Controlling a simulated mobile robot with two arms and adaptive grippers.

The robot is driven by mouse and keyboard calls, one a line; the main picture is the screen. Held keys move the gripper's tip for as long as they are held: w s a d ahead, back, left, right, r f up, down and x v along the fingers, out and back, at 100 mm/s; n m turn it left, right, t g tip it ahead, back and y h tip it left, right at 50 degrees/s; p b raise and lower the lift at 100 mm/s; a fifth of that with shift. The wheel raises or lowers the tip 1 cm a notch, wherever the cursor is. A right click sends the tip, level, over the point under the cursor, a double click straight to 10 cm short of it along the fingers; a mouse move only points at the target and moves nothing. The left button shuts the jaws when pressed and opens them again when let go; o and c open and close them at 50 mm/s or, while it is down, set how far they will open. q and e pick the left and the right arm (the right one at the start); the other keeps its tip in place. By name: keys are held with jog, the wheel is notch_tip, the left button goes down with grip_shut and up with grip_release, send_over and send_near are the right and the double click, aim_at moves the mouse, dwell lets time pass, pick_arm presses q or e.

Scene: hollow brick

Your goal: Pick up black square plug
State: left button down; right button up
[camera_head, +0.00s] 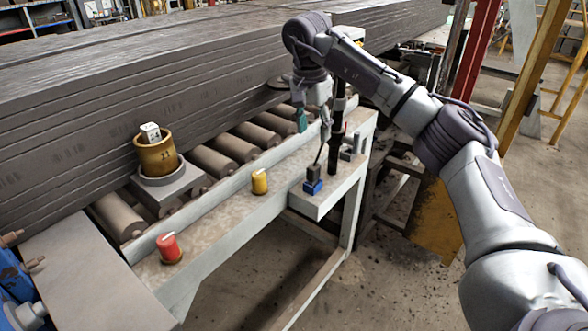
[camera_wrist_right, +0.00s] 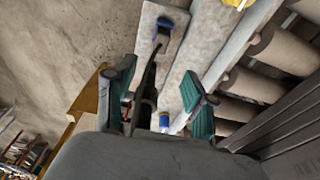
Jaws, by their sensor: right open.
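The black square plug (camera_head: 314,172) sits upright in a blue base (camera_head: 313,187) on the pale ledge, with a thin dark stem or cable rising from it. In the right wrist view the blue base (camera_wrist_right: 164,22) shows near the top, with the dark plug just below it. My right gripper (camera_head: 313,120) is open above and beyond the plug, apart from it, with teal finger pads. In the wrist view the gripper's fingers (camera_wrist_right: 160,74) stand on either side of a dark upright piece; I cannot tell whether they touch it. My left gripper is not in view.
A black post (camera_head: 336,130) stands close to my right gripper. A yellow knob (camera_head: 259,181) and a red knob (camera_head: 169,248) are on the pale ledge. A brass cup (camera_head: 157,155) holding a white block stands by the rollers (camera_head: 210,160). A large grey stack (camera_head: 90,110) fills the back left.

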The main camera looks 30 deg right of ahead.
aim_at(313, 166)
jog(key=f, duration=0.5)
jog(key=d+f+p, duration=0.1)
jog(key=f, duration=0.1)
jog(key=shift+f, duration=0.35)
jog(key=shift+f+p, duration=0.3)
jog(key=shift+f, duration=0.2)
jog(key=f, duration=0.1)
jog(key=f+p, duration=0.1)
jog(key=f, duration=0.1)
jog(key=shift+w+f, duration=0.2)
jog(key=shift+f, duration=0.55)
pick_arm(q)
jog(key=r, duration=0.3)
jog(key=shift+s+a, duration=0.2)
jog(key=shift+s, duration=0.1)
pick_arm(e)
jog(key=shift+c, duration=0.2)
grip_shut()
